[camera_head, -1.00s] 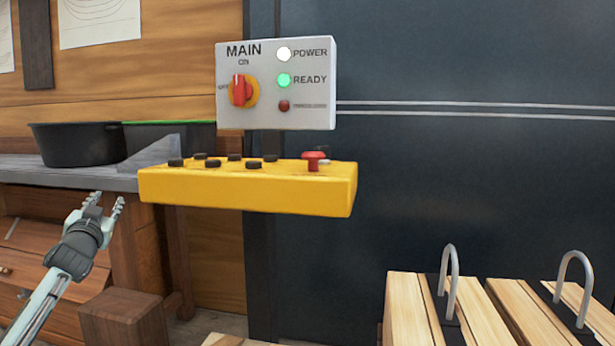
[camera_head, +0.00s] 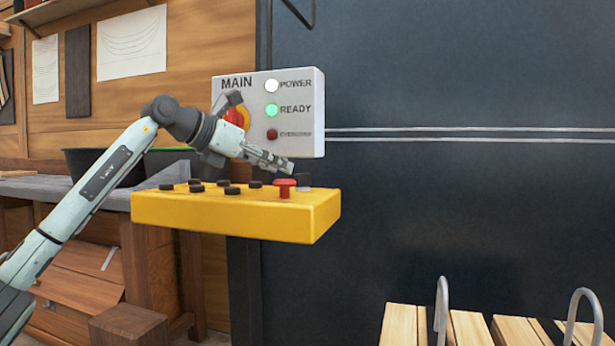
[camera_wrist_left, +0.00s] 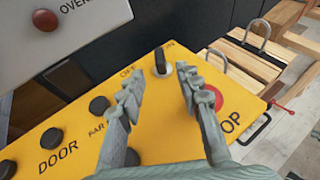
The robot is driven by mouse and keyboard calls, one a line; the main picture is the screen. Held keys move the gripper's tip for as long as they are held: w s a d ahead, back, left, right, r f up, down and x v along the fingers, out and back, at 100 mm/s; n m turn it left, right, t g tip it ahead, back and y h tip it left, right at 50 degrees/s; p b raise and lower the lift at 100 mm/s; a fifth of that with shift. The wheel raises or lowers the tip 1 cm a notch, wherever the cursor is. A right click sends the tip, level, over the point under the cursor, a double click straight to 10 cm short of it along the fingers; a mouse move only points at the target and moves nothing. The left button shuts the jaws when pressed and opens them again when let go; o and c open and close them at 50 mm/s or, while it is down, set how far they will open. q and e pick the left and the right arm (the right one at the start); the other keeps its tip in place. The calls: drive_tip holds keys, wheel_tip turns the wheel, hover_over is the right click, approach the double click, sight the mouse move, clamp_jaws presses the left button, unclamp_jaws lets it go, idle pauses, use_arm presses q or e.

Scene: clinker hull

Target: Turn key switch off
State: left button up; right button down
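The key switch (camera_wrist_left: 160,61) has a black key in a silver base and sits on the yellow panel (camera_wrist_left: 70,113), between OFF and ON labels. In the head view the key switch (camera_head: 304,181) shows small behind the red stop button (camera_head: 285,186). My left gripper (camera_head: 286,165) is above the panel's right part, in front of the grey box. In the left wrist view its two fingers (camera_wrist_left: 160,82) are apart, with the key showing between and beyond the tips. Nothing is held. I cannot tell exactly which label the key points to. My right gripper is not in view.
The grey MAIN box (camera_head: 307,133) hangs above the panel, its red and yellow rotary switch (camera_head: 236,117) partly hidden by my left arm. Several black buttons (camera_head: 227,190) line the panel. The red STOP button (camera_wrist_left: 209,97) is partly hidden by the right finger.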

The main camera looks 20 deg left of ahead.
sight(300, 176)
use_arm(q)
drive_tip(key=x, duration=0.7)
drive_tip(key=shift+w+d+f, duration=0.15)
drive_tip(key=shift+w+f, duration=0.1)
drive_tip(key=shift+c, duration=0.4)
clamp_jaws()
